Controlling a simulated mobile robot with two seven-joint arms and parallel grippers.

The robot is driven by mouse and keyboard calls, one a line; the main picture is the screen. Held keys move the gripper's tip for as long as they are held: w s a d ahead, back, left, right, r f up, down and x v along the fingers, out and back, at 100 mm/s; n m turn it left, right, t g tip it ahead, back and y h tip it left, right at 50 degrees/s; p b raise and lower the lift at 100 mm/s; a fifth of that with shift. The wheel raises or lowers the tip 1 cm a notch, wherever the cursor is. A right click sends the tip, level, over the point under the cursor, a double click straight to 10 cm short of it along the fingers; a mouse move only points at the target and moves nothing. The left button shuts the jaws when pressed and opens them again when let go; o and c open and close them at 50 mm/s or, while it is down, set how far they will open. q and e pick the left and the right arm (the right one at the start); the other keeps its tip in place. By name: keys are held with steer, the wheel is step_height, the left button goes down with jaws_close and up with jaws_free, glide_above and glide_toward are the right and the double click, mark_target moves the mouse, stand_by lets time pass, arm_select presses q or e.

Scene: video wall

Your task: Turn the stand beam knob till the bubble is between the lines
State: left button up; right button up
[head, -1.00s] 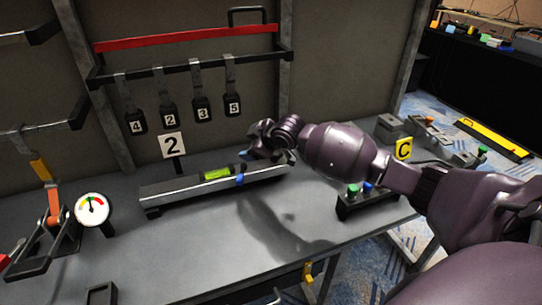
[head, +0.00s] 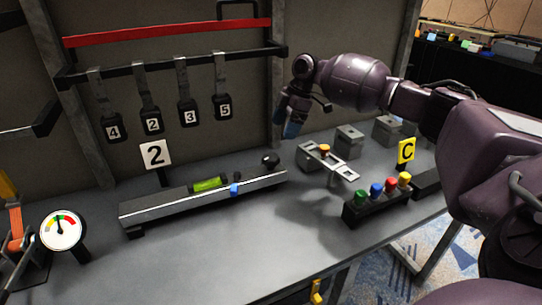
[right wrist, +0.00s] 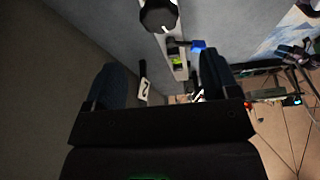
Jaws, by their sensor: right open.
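The black round knob (head: 271,160) is at the beam's right end and shows at the top of the right wrist view (right wrist: 158,16). A blue piece (head: 234,189) sits on the beam's front side. My right gripper (head: 290,123) is open and empty, pointing down above the knob, apart from it. My left gripper is not in view.
A black box with coloured buttons (head: 375,204) stands to the right by the C sign (head: 406,151). Grey blocks (head: 349,140) stand behind it. A dial gauge (head: 61,230) is at the left. Numbered tags (head: 152,124) hang behind the beam. The front bench is clear.

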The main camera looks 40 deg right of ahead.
mark_target(271, 156)
steer(key=b+x, duration=0.1)
steer(key=x, duration=0.9)
steer(key=shift+f, duration=0.15)
steer(key=shift+c, duration=0.3)
